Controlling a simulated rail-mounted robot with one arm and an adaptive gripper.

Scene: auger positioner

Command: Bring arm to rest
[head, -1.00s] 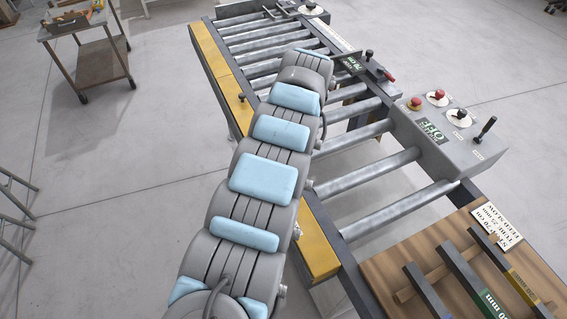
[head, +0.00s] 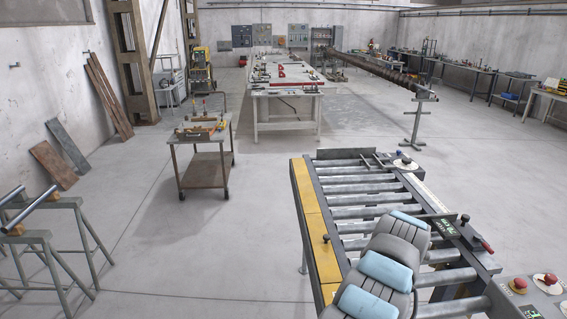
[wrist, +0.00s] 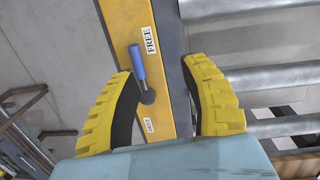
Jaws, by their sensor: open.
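My gripper (wrist: 158,68) shows in the wrist view as two yellow ribbed fingers with dark inner pads, spread apart with nothing held. A lever with a blue handle (wrist: 139,63) and a dark round pivot stands on the yellow rail (wrist: 158,18), seen between the fingers. I see no clear contact with it. A "FREE" label (wrist: 150,40) lies above the pivot; a smaller label below is too small to read. In the head view my grey, blue-padded arm reaches over the roller conveyor (head: 365,187); my gripper is hidden there.
A control box (head: 530,298) with red buttons stands at the lower right. A tool trolley (head: 203,150) stands left of the conveyor, trestles (head: 45,240) at far left. A long auger (head: 375,70) lies behind on a stand. Open floor (head: 190,255) lies left of the conveyor.

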